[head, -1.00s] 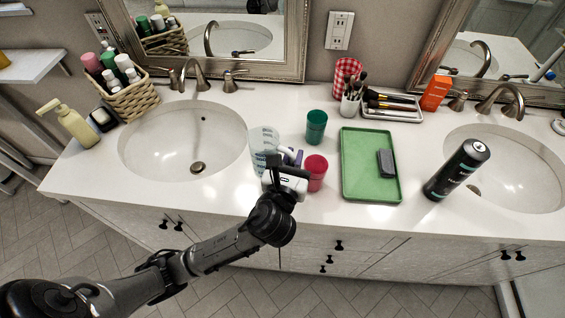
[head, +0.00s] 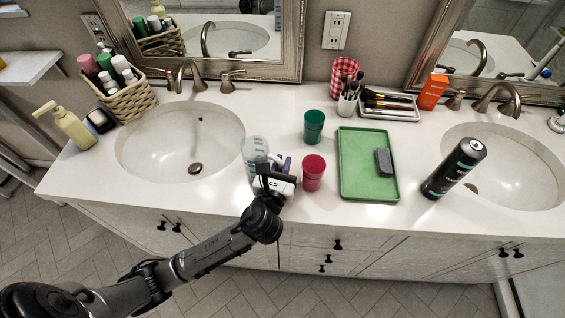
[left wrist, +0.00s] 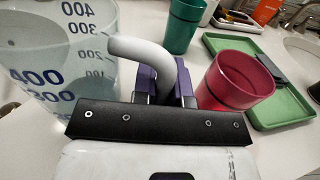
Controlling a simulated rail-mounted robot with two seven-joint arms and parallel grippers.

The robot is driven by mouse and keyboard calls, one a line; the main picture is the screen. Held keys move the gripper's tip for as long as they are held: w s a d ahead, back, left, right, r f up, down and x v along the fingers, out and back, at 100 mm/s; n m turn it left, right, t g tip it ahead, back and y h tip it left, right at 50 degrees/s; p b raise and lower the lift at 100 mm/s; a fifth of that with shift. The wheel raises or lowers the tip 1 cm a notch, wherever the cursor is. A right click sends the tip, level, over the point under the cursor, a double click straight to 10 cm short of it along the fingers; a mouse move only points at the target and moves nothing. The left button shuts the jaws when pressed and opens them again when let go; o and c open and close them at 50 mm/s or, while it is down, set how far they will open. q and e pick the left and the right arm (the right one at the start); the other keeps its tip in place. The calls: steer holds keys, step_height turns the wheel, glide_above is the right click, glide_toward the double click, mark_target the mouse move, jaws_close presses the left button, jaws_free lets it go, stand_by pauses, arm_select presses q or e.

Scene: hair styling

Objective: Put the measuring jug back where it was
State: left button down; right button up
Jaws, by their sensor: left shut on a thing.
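The measuring jug (head: 255,153) is clear with blue markings and stands upright at the right edge of the left sink. It also fills the left of the left wrist view (left wrist: 60,60), with its pale curved handle (left wrist: 140,48) reaching toward me. My left gripper (head: 281,164) is shut on the handle; its purple fingers (left wrist: 166,82) show on both sides of it. I cannot tell whether the jug's base touches the counter. My right gripper is not in view.
A red cup (head: 313,172) stands close to the right of my left gripper. A green cup (head: 314,126) is behind it. A green tray (head: 356,184) with a dark item lies further right. The left sink basin (head: 165,135) is just left of the jug.

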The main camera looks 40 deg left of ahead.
arm_select(q)
steer(key=shift+f, duration=0.15)
steer(key=c, duration=1.1)
jaws_free()
steer(key=shift+c, duration=0.2)
steer(key=shift+r, duration=0.2)
steer(key=b+v, duration=0.1)
steer(key=v, duration=0.9)
steer(key=shift+s+d+f+b, duration=0.1)
steer(key=shift+s+b, duration=0.1)
steer(key=shift+b, duration=0.1)
steer(key=shift+v, duration=0.8)
